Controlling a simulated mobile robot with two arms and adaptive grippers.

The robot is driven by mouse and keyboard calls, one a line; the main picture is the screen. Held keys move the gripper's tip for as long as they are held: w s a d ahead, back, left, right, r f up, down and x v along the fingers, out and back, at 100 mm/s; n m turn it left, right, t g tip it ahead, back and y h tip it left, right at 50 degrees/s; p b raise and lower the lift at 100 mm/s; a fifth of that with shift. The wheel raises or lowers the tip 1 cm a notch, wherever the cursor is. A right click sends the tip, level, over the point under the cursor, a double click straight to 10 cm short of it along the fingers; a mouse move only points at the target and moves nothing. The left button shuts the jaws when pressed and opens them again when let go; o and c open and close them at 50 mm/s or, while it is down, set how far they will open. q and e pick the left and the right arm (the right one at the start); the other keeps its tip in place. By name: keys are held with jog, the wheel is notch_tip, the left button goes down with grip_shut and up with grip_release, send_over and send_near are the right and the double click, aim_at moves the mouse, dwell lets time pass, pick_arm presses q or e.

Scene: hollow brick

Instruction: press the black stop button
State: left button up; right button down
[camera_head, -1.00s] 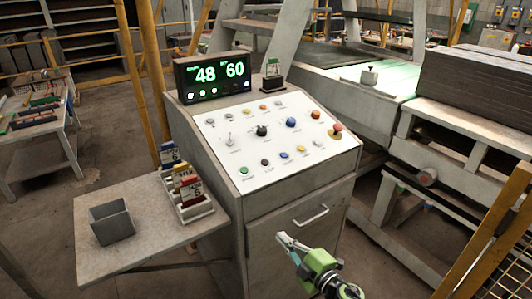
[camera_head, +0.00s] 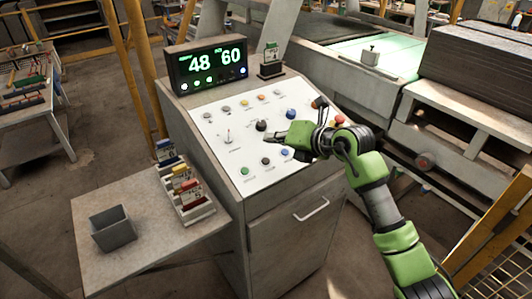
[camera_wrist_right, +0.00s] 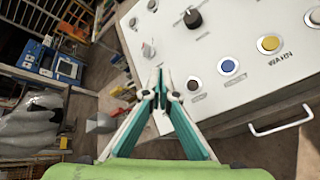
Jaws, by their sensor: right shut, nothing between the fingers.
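The black button (camera_head: 265,161) is in the lower row of the white sloped control panel (camera_head: 215,143), between a green button (camera_head: 244,170) and a blue one (camera_head: 286,152). In the right wrist view, the black button (camera_wrist_right: 194,84) is just right of the fingertips, with blue and yellow buttons farther right. My right gripper (camera_head: 268,138) is shut and empty over the panel, its fingertips pointing left, above the black button in the picture. In the wrist view, the fingertips (camera_wrist_right: 158,77) meet. Contact with the panel cannot be told. My left gripper is not in view.
A black rotary knob (camera_head: 261,125) and a toggle switch (camera_head: 228,138) stand up from the panel near my fingers. A display (camera_head: 212,72) stands behind. A side shelf (camera_head: 150,240) at left holds a grey bin (camera_head: 113,230) and a card rack (camera_head: 198,212).

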jog(key=shift+w+d+r, duration=0.25)
jog(key=shift+d+r, duration=0.1)
jog(key=shift+d, duration=0.1)
jog(key=shift+f, duration=0.1)
jog(key=b, duration=0.6)
send_over(266, 161)
jog(key=s+d, duration=0.2)
jog(key=f, duration=0.7)
jog(key=shift+w+a, duration=0.2)
jog(key=shift+a, duration=0.05)
jog(key=shift+w+a+f+b, duration=0.2)
jog(key=shift+f+b, duration=0.25)
jog(key=shift+f, duration=0.2)
jog(key=shift+f, duration=0.1)
jog(key=shift+w+f, duration=0.1)
jog(key=shift+f, duration=0.2)
